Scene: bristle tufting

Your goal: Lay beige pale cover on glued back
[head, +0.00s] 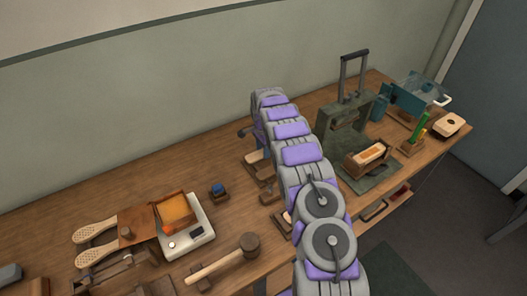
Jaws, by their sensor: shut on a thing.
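My arm reaches up across the middle of the picture and bends down at its far end. My gripper (262,146) is small and mostly hidden behind the arm, at the table. It is shut on a pale beige piece (254,156), which looks like the cover, at a small dark wooden holder; whether the piece is clear of the holder I cannot tell. To the right, a brush back (371,154) with an orange top and pale rim lies in a wooden cradle on the green press base. The orange may be the glue.
The green press (348,112) with its tall handle stands behind the cradle. More small holders (268,196) sit beside my arm. A mallet (222,262), white scale (190,240) and orange-filled box (176,211) are left. A beige block (450,124) and green-blue tools stand far right.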

